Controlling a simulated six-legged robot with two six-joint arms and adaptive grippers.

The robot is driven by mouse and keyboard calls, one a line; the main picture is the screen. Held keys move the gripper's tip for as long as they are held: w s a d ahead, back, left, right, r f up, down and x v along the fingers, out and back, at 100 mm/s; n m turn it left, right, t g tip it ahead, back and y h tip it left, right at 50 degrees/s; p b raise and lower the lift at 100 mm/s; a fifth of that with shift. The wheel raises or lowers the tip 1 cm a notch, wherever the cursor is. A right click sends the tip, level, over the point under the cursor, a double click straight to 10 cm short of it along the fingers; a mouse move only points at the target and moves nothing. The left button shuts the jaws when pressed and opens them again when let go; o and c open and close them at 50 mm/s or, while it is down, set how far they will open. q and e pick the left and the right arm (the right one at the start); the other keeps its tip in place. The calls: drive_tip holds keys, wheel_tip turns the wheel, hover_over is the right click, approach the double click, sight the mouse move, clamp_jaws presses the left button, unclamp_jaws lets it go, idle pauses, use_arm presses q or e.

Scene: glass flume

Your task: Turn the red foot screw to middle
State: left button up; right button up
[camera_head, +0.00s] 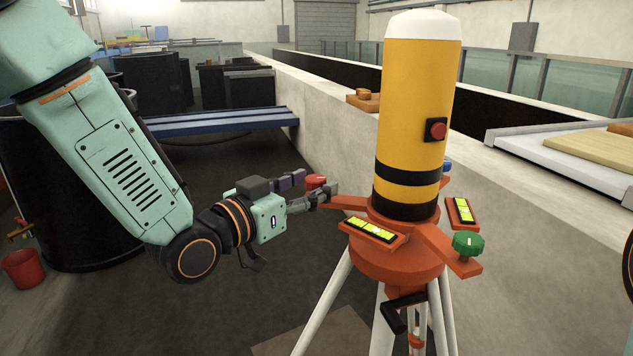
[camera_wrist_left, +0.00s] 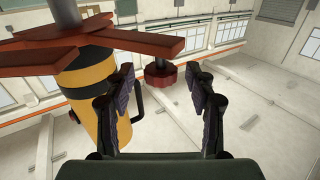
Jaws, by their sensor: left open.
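The red foot screw (camera_head: 315,181) is at the end of the left orange arm of a tripod base (camera_head: 395,255). My left gripper (camera_head: 314,186) is open at the screw, with one finger on the far side and one on the near side. In the left wrist view the screw's ribbed knob (camera_wrist_left: 161,77) shows between the fingertips (camera_wrist_left: 160,80), with a gap on each side. Two yellow-green level vials (camera_head: 371,230) (camera_head: 463,211) lie on the base; their bubbles are too small to read surely. My right gripper is not in view.
A yellow cylinder (camera_head: 415,120) with black bands and a red button (camera_head: 437,130) stands on the base. A green foot screw (camera_head: 467,243) is at the front right and a blue one (camera_head: 447,166) behind. A concrete wall (camera_head: 330,125) runs behind. Open floor lies below the gripper.

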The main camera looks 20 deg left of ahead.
use_arm(q)
drive_tip(key=shift+w+d+r, duration=0.1)
drive_tip(key=shift+w+d, duration=0.05)
drive_tip(key=shift+w, duration=0.3)
drive_tip(key=shift+w+d, duration=0.25)
drive_tip(key=shift+w, duration=0.25)
drive_tip(key=shift+s+a, duration=0.1)
drive_tip(key=shift+s, duration=0.1)
drive_tip(key=c, duration=0.3)
drive_tip(key=shift+w, duration=0.1)
clamp_jaws()
